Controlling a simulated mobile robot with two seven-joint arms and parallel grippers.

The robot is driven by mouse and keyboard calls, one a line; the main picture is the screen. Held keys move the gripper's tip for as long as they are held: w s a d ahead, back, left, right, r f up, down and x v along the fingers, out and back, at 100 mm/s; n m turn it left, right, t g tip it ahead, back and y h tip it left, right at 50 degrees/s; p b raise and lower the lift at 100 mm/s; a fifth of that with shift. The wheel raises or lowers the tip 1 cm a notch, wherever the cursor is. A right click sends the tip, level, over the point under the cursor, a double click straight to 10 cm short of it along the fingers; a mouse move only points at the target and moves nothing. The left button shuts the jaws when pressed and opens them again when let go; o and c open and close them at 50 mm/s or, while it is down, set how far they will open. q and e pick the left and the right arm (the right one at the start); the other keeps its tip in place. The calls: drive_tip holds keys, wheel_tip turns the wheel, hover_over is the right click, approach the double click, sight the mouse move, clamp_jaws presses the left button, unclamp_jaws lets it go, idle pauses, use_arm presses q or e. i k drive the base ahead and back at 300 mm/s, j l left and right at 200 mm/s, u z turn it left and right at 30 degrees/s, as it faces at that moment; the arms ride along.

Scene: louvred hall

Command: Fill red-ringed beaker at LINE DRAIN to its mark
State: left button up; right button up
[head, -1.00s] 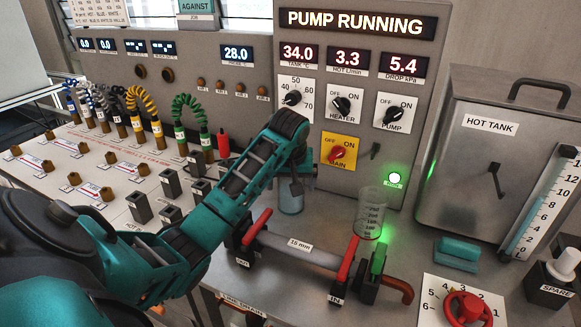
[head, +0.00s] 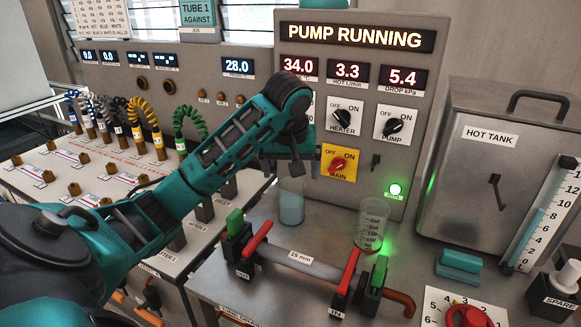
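A clear graduated beaker (head: 371,224) with a red ring near its base stands upright on the bench, behind the pipe's right end. A second clear beaker (head: 291,204) with pale blue liquid stands further left. My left gripper (head: 291,168) is over this second beaker, pointing down; its finger gap is unclear. The LINE DRAIN label (head: 240,313) is at the bench's front edge; its outlet is not clearly visible. The 15 mm pipe (head: 300,262) has red handles (head: 257,236) and green blocks at both ends. My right gripper is out of view.
The panel (head: 357,38) reads PUMP RUNNING, with a green lamp (head: 396,190) lit. The hot tank (head: 490,150) with its level gauge stands right. A teal block (head: 459,265) and a red knob (head: 466,316) are on the right bench.

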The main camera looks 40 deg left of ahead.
sight(373, 213)
drive_tip(key=k, duration=1)
